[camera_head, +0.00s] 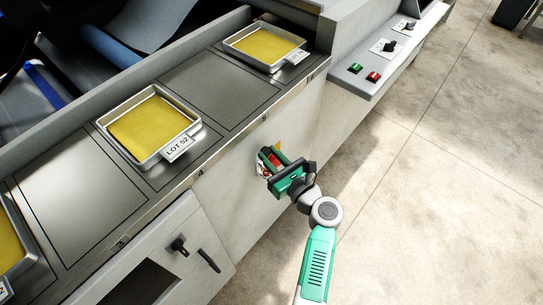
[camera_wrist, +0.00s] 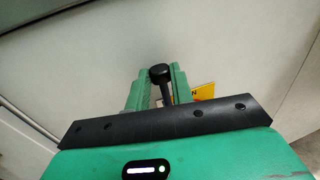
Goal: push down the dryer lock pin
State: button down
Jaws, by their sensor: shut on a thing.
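My gripper (camera_head: 269,156) is at the front panel of the machine, below the tray ledge. In the wrist view, its green fingers (camera_wrist: 162,80) are on either side of a dark pin with a round black knob (camera_wrist: 160,71), closed on it. The knob stands at the fingertips and the stem runs down between the fingers. In the head view the fingers hide most of the pin, and a bit of red shows between them. I cannot tell how far down the pin sits.
A yellow label (camera_wrist: 204,92) is on the panel behind the fingers. Trays with yellow sheets (camera_head: 153,123) stand on the ledge above. A panel door with a black latch (camera_head: 179,245) is at lower left. A control box (camera_head: 385,50) is at upper right. The floor at right is clear.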

jog(key=shift+f+b, duration=1.5)
jog(key=shift+f, duration=1.45)
jog(key=c, duration=1.3)
grip_release()
jog(key=shift+o, duration=0.5)
jog(key=shift+r, duration=0.1)
jog(key=p+v, duration=0.3)
jog(key=v, duration=0.5)
